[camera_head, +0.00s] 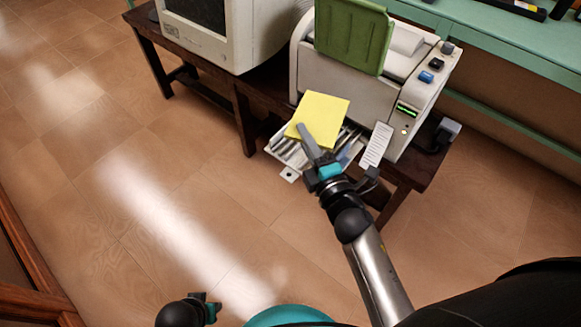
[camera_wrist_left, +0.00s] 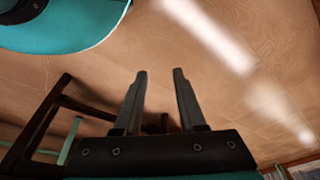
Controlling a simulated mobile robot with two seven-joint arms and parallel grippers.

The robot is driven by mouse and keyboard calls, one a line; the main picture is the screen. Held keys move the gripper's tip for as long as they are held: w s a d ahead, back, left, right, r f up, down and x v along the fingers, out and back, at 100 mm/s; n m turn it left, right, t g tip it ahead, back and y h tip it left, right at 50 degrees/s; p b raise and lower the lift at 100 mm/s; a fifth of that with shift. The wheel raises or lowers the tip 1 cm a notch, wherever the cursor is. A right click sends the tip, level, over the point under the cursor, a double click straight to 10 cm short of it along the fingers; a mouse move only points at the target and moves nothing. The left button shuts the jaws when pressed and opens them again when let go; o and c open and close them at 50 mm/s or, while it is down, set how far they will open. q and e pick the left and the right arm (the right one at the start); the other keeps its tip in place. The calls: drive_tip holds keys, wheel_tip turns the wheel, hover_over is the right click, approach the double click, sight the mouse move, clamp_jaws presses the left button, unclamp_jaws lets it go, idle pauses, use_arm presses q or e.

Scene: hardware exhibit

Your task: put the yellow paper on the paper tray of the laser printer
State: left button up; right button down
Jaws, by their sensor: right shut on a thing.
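The yellow paper (camera_head: 322,112) is a flat square in front of the laser printer (camera_head: 345,88) in the head view. My right gripper (camera_head: 322,150) is at its lower edge, with one grey finger over the paper, and is shut on it. The printer is a white box with a green upright panel (camera_head: 352,35) and a lit display. I cannot tell which part is its paper tray. My left gripper (camera_head: 208,308) is low in the head view, away from the paper. In the left wrist view its two fingers (camera_wrist_left: 160,95) are apart with nothing between them.
A shallow white tray (camera_head: 289,174) with several grey and blue items lies partly under the paper. A white card (camera_head: 376,146) is beside it. A monitor (camera_head: 205,45) stands left of the printer on a dark bench (camera_head: 240,105). Floor at left is clear.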

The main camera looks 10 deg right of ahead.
use_arm(q)
drive_tip(key=w+r+t+b, duration=0.2)
drive_tip(key=w+r+b, duration=0.2)
drive_tip(key=r+b, duration=0.65)
drive_tip(key=shift+w+d+r+t+h, duration=0.25)
drive_tip(key=shift+w+d+t+h, duration=0.1)
drive_tip(key=shift+w+d+t, duration=0.3)
drive_tip(key=shift+w+d+r+t+h, duration=0.2)
drive_tip(key=shift+w+d+t+h, duration=0.1)
drive_tip(key=shift+w+d+t, duration=0.35)
drive_tip(key=shift+w+d+r+t+h, duration=0.25)
drive_tip(key=shift+w+d+t+h, duration=0.2)
drive_tip(key=shift+d, duration=0.35)
use_arm(e)
wheel_tip(320, 180, down, 16)
drive_tip(key=w+a+n+y, duration=0.1)
drive_tip(key=w+a, duration=0.1)
drive_tip(key=shift+w+a+r, duration=0.2)
drive_tip(key=shift+w, duration=0.1)
use_arm(q)
drive_tip(key=shift+f+b, duration=0.6)
drive_tip(key=shift+b, duration=0.05)
use_arm(e)
drive_tip(key=shift+f, duration=0.65)
drive_tip(key=c, duration=0.8)
unclamp_jaws()
